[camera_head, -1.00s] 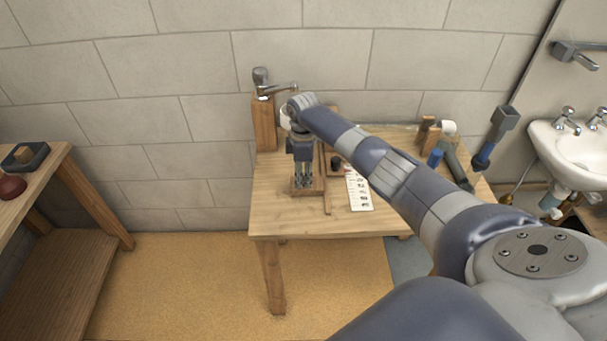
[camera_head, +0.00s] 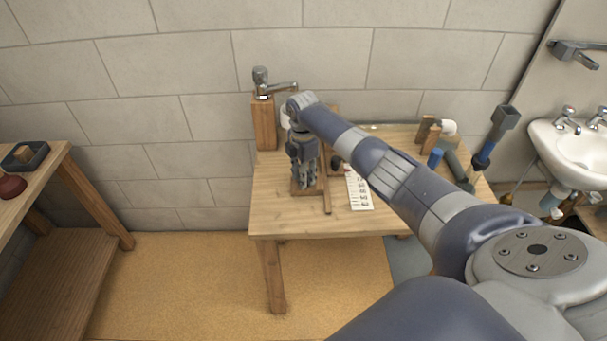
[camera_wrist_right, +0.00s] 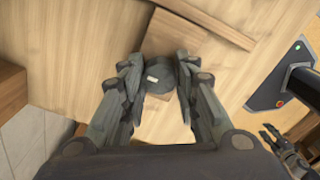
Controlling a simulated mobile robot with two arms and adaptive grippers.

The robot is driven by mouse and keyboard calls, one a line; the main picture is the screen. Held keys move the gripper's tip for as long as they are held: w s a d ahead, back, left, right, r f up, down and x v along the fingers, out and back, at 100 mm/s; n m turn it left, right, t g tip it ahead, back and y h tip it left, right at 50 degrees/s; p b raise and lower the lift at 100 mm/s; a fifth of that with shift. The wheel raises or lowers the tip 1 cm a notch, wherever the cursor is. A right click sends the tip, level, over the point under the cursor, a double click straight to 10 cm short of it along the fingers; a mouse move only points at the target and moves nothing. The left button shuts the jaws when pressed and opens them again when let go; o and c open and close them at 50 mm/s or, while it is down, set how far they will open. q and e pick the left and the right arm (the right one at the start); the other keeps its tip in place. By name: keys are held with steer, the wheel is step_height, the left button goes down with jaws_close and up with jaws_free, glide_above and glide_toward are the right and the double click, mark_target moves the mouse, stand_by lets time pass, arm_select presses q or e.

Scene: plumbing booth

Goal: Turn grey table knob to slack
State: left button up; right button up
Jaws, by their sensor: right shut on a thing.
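The grey knob (camera_wrist_right: 162,74) is a round dark disc with a small white mark on top, seen in the wrist view. It sits on a small wooden block (camera_wrist_right: 165,40) on the wooden table (camera_head: 282,222). My right gripper (camera_head: 305,184) points down over it in the head view. In the wrist view the right gripper's fingers (camera_wrist_right: 160,78) press on the knob from opposite sides. In the head view the fingers hide the knob. My left gripper (camera_wrist_right: 279,143) shows small at the lower right of the wrist view, its fingers apart and empty.
A wooden post (camera_head: 265,125) with a metal lever tap (camera_head: 262,82) stands behind the gripper. A wooden strip (camera_head: 326,190) and a printed card (camera_head: 359,191) lie to its right. A blue cylinder (camera_head: 435,157) is further right. The table's front left is clear.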

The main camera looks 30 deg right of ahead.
stand_by(0.3)
steer(key=o, duration=1.1)
steer(key=shift+r, duration=0.25)
step_height(320, 180, up, 12)
steer(key=shift+w+f, duration=0.1)
steer(key=shift+f, duration=0.15)
